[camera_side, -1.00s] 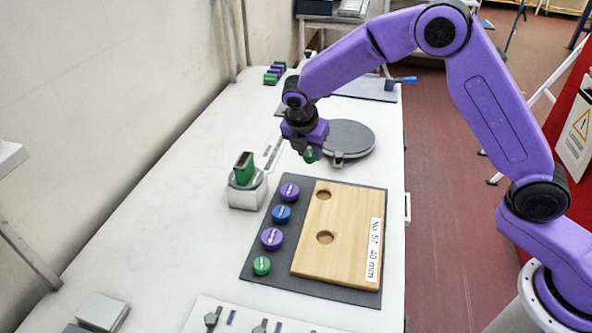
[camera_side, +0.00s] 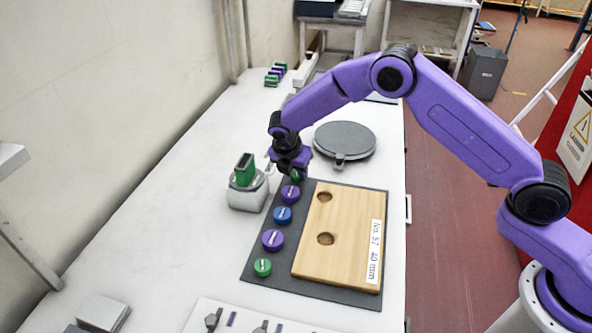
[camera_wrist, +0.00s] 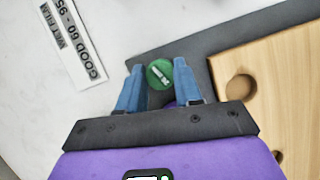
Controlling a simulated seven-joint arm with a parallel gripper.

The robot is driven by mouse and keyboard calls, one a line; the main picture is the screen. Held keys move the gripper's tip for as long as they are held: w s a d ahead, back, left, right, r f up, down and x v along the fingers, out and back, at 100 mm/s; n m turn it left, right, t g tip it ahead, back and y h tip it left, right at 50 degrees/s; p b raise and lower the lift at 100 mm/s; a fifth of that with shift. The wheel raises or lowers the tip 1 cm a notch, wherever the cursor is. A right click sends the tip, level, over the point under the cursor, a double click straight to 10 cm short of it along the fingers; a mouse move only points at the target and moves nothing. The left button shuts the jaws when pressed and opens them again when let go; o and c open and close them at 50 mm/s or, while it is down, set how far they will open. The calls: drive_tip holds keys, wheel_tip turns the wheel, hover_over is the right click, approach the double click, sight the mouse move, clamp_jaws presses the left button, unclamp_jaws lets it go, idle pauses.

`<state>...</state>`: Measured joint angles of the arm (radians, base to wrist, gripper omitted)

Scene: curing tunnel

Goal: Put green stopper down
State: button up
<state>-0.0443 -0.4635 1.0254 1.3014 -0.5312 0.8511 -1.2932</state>
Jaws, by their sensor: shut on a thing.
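The green stopper (camera_wrist: 159,74) is between the fingertips of my gripper (camera_wrist: 160,80) in the wrist view. In the side view my gripper (camera_side: 294,172) is at the far end of the dark mat (camera_side: 349,301), and the green stopper (camera_side: 296,176) shows just under the fingers. I cannot tell whether its underside touches the mat. A row runs down the mat's left side: a purple stopper (camera_side: 290,193), a blue one (camera_side: 282,215), another purple one (camera_side: 273,240) and a second green one (camera_side: 262,267).
A wooden board (camera_side: 345,225) with two round holes lies on the mat, right of the row. A white block with a green upright piece (camera_side: 245,170) stands left of the mat. A round grey plate (camera_side: 345,138) stands beyond it. A labelled strip (camera_wrist: 73,42) lies on the table.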

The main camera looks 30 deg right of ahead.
drive_tip(key=shift+f, duration=0.15)
drive_tip(key=o, duration=1)
drive_tip(key=v, duration=1.2)
drive_tip(key=shift+s+r, duration=0.15)
drive_tip(key=shift+r, duration=0.05)
